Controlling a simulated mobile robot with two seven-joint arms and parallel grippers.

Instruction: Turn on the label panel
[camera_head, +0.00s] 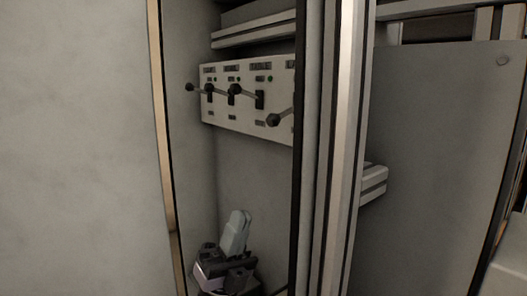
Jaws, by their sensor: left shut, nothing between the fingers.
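A pale switch panel (250,121) hangs on the wall inside an open cabinet, left of centre. Dark lever knobs stick out of it: a left knob (189,87), a middle knob (233,90) and a lower right knob (273,119). Small labels sit above the slots, too small to read surely, so I cannot tell which is the label lever. My right gripper is not in view.
A upright metal frame post (345,130) stands right of the panel and hides its right end. A brown-edged wall (80,140) fills the left. A grey flat panel (440,160) stands at the right. Between gripper and switch panel the space looks clear.

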